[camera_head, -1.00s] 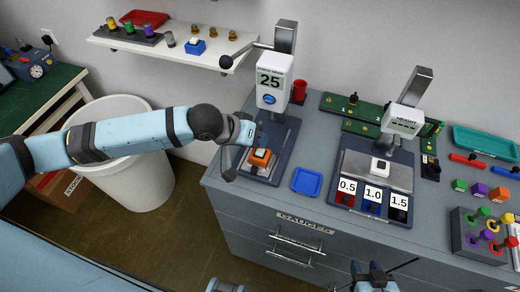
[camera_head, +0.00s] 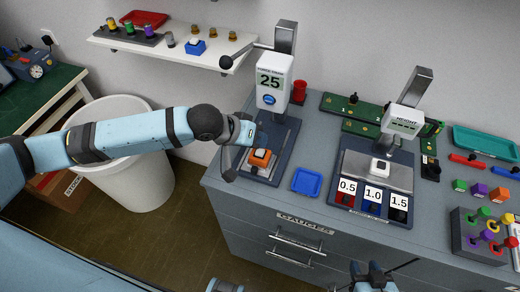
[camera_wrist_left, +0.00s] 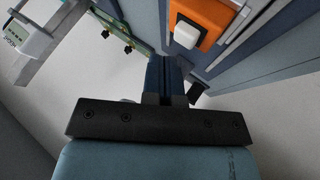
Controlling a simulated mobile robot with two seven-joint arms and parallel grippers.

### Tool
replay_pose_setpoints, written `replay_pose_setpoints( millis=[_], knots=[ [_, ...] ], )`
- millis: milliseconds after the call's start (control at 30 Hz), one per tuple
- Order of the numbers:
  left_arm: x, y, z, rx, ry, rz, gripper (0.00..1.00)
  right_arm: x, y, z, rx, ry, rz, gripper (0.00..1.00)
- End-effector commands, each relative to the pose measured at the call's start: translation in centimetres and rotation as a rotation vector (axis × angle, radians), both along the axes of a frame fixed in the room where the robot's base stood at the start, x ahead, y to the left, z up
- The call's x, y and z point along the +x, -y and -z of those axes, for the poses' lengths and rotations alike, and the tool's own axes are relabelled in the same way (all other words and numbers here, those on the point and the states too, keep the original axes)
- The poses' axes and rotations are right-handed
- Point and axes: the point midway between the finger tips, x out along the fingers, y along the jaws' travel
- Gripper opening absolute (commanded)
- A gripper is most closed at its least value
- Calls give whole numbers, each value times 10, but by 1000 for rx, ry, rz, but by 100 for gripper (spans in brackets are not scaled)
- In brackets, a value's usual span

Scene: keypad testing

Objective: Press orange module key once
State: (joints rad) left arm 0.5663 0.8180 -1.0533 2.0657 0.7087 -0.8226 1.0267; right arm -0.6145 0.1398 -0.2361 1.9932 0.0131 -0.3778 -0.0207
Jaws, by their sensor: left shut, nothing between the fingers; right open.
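The orange module (camera_head: 260,160) sits on the dark base of the force gauge (camera_head: 271,85), with a pale key (camera_head: 260,153) on its top. In the left wrist view the orange module (camera_wrist_left: 207,17) and its white key (camera_wrist_left: 187,33) are at the upper right, beyond and to the right of my fingertips. My left gripper (camera_head: 246,133) is just left of the gauge, close above the module; its shut, empty fingers (camera_wrist_left: 165,62) show in the wrist view. No contact with the key is visible. My right gripper (camera_head: 373,272) is open at the bottom edge of the head view.
The gauge display reads 25. A blue tray (camera_head: 307,181) lies right of the gauge base. A white bin (camera_head: 140,185) stands below my left arm.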

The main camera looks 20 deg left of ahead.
Motion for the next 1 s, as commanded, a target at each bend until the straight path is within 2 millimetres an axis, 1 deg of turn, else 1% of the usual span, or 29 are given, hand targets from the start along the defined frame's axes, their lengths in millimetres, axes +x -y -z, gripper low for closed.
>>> replay_pose_setpoints(
  millis=[567, 800, 1000],
  knots=[
    [0, 0, 0, 0, 0, 0, 0, 0, 1, 0, -1, 0, 2, 43],
    [0, 0, 6, 0, -1, -1, 0, 0, 1, -6, -1, 0, 2, 43],
    [0, 0, 8, 0, 1, -1, 0, 0, 1, -6, -1, 1, 2, 43]
  ],
)
